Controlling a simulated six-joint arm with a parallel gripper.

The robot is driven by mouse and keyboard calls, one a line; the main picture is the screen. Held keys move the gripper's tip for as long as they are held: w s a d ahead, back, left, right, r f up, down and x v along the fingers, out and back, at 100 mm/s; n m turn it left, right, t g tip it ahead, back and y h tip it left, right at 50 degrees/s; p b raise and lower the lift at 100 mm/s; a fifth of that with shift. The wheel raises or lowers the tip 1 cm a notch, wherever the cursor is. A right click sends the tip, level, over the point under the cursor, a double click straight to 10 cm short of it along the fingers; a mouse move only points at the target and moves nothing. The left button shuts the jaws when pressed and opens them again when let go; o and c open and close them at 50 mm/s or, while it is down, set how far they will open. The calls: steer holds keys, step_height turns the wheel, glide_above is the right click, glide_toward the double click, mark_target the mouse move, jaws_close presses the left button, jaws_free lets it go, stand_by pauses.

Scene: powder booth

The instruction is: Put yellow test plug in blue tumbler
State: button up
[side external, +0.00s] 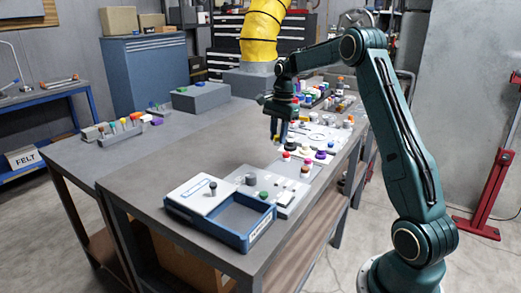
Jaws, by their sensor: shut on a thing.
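My gripper (278,139) points down over the far half of the long grey table, near its small coloured parts. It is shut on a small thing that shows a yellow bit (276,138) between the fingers. This looks like the yellow test plug, but most of it is hidden by the fingers. It seems to be held above the table; the gap below is hard to judge. I cannot pick out the blue tumbler for certain among the small, crowded parts.
A white and blue box (238,236) stands at the table's near end, beside a light plate (290,200) with knobs and a green part. Several coloured caps (307,162) stand just right of the gripper. The table's middle left (190,165) is clear.

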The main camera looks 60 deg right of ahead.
steer(key=s+a+f+n, duration=0.1)
steer(key=s+a+n, duration=0.1)
steer(key=a, duration=1.2)
steer(key=s+a+f+n, duration=0.1)
steer(key=s+a+n, duration=0.1)
steer(key=a, duration=1.2)
steer(key=shift+s+a+n+g, duration=0.2)
steer(key=shift+n+g, duration=0.1)
steer(key=shift+n, duration=0.6)
steer(key=shift+d+f, duration=0.1)
steer(key=shift+f, duration=0.15)
steer(key=shift+f, duration=2.85)
steer(key=shift+f, duration=0.65)
steer(key=o, duration=1)
steer(key=shift+o, duration=0.2)
